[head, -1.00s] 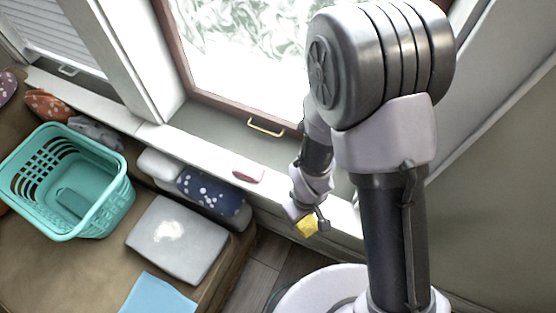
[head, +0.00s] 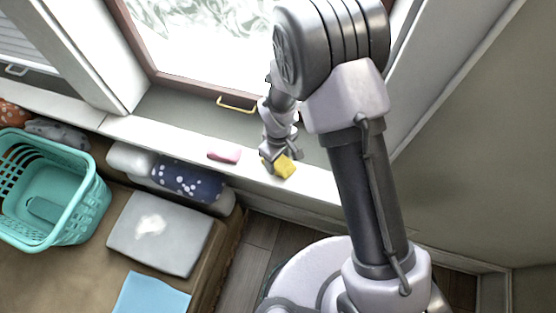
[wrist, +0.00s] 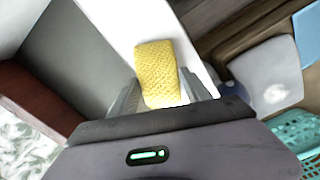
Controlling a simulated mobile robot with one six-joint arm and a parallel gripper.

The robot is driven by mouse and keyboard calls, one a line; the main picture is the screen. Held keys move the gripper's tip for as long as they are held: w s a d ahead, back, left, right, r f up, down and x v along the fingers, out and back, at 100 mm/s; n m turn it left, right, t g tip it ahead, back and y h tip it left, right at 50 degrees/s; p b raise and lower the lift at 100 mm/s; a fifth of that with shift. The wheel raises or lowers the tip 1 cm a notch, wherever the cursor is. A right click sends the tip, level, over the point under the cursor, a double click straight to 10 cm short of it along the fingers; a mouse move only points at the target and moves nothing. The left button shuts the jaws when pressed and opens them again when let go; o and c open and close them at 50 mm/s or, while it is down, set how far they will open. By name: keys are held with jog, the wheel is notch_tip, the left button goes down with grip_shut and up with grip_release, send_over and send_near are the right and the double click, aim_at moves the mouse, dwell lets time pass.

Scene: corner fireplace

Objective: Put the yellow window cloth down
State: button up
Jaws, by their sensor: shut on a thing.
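The yellow window cloth (head: 285,167) is a small yellow block-like piece at the end of my arm, in front of or over the white window sill (head: 312,182). In the wrist view the cloth (wrist: 158,72) has a textured surface and sits between the two fingers. My gripper (head: 272,160) is shut on it; it also shows in the wrist view (wrist: 160,98). I cannot tell whether the cloth touches the sill.
A pink item (head: 224,156) lies on the sill left of my gripper. A teal basket (head: 75,215), a grey cushion (head: 160,234) and a blue cloth (head: 152,296) are on the brown seat. A window handle (head: 237,104) is behind. The sill right of my gripper is clear.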

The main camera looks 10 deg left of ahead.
jog(key=shift+r, duration=0.1)
jog(key=o, duration=1.6)
notch_tip(320, 180, up, 12)
jog(key=p, duration=0.5)
